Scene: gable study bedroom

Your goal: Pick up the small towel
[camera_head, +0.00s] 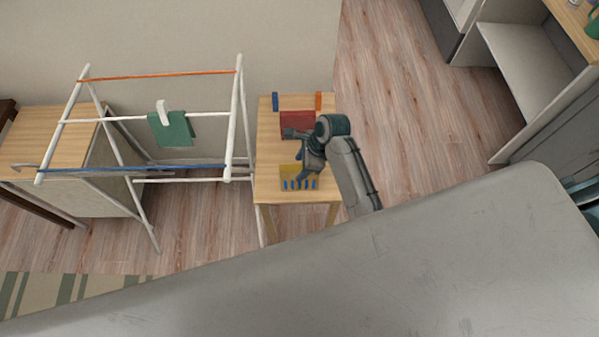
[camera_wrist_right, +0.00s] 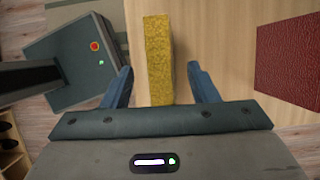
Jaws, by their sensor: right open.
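The small towel seems to be the yellow cloth (camera_head: 287,171) on the small wooden table, partly hidden by my right gripper in the head view. In the right wrist view the yellow towel (camera_wrist_right: 159,45) shows as a narrow textured strip. My right gripper (camera_wrist_right: 160,70) is open, its two blue fingers on either side of the strip with gaps at both sides. I cannot tell its height over the towel. In the head view my right gripper (camera_head: 303,163) is over the table's near half. My left gripper is not in view.
A white drying rack (camera_head: 233,120) with a clipped green cloth (camera_head: 172,130) stands left.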

